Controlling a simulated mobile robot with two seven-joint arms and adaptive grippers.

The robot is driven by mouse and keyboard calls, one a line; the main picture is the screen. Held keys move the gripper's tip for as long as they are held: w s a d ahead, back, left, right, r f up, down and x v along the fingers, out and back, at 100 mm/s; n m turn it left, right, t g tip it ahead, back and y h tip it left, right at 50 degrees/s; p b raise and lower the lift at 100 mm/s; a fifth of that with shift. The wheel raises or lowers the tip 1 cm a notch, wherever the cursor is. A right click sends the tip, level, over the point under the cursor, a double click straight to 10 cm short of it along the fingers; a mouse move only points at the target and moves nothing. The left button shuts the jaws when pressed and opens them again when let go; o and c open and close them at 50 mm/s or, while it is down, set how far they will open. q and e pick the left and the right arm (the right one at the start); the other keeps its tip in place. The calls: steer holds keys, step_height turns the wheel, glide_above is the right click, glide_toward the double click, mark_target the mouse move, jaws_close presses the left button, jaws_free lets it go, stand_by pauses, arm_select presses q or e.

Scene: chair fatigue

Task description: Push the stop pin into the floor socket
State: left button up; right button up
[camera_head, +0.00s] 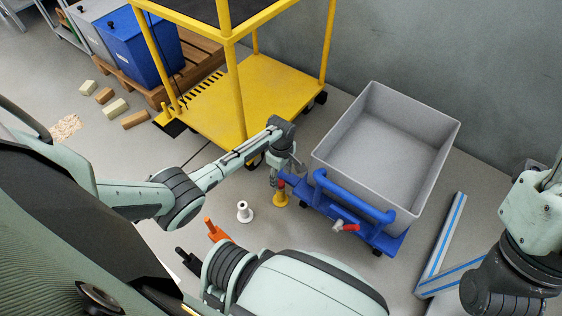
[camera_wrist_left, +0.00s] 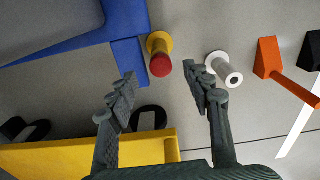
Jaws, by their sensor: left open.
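The stop pin with a red head (camera_head: 281,184) stands upright at a yellow round floor socket (camera_head: 280,199), beside the blue frame of the grey cart. In the left wrist view the red head (camera_wrist_left: 160,65) shows just ahead of the gap between my fingertips, with the yellow socket flange (camera_wrist_left: 158,41) behind it. How deep the pin sits cannot be told. My left gripper (camera_head: 273,178) is open and empty, just above and beside the pin; its fingers also show in the left wrist view (camera_wrist_left: 161,78). My right gripper is not visible; only part of that arm shows at the right.
A white flanged post (camera_head: 244,212) stands close to the left of the pin. An orange piece (camera_head: 216,231) lies nearer. The grey cart (camera_head: 385,150) with a red-handled part (camera_head: 345,226) stands right. A yellow trolley (camera_head: 250,90) is behind. Blue-striped white bars (camera_head: 440,245) lie at right.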

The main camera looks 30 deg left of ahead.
arm_select(q)
step_height(320, 180, up, 9)
stand_by(0.3)
steer(key=shift+f, duration=0.1)
